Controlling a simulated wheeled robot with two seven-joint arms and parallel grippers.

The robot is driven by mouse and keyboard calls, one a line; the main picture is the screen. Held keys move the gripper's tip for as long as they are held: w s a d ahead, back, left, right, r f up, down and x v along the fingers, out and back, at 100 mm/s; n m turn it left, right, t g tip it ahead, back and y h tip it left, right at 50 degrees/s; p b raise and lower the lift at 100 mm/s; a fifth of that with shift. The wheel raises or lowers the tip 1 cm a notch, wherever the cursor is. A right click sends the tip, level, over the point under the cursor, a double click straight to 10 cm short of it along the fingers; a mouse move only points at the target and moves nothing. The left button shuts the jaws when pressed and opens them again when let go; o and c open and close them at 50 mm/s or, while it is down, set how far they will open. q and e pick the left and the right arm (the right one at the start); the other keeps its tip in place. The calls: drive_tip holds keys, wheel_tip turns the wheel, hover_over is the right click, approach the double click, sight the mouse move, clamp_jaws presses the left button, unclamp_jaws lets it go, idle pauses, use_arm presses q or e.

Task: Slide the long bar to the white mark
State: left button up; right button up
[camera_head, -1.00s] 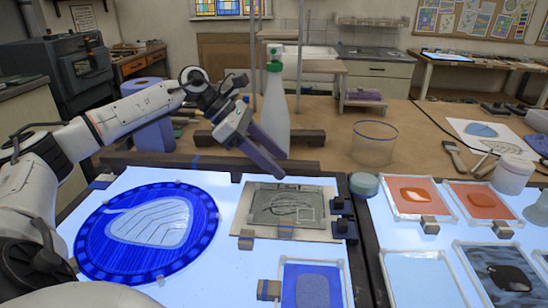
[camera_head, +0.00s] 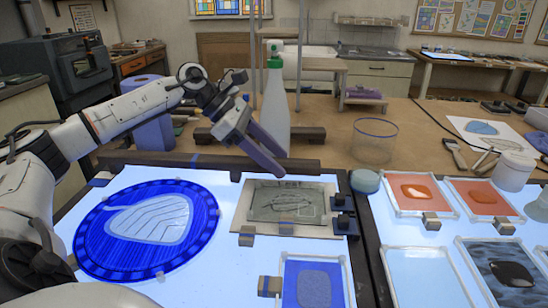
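The long dark bar (camera_head: 150,159) lies along the back edge of the lit glass table, running left to right behind the blue oval panel and the grey plate. My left gripper (camera_head: 281,165) reaches over from the left, its purple-grey fingers slanting down in front of the bar's right part. The fingers look close together, and I cannot tell whether they touch the bar or have a gap. They hide part of the bar. I cannot make out the white mark clearly. My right gripper is not in view.
A blue oval panel with a leaf (camera_head: 147,230) and a grey plate (camera_head: 287,202) lie on the lit surface. A white spray bottle (camera_head: 275,105) stands just behind the gripper. A clear glass jar (camera_head: 373,142) stands on the brown bench. Framed orange panels (camera_head: 416,193) lie at the right.

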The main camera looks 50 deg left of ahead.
use_arm(q)
drive_tip(key=b+v, duration=0.1)
drive_tip(key=v, duration=0.9)
drive_tip(key=shift+s+a+r+b, duration=0.1)
drive_tip(key=shift+r+b, duration=0.05)
drive_tip(key=shift+b, duration=0.25)
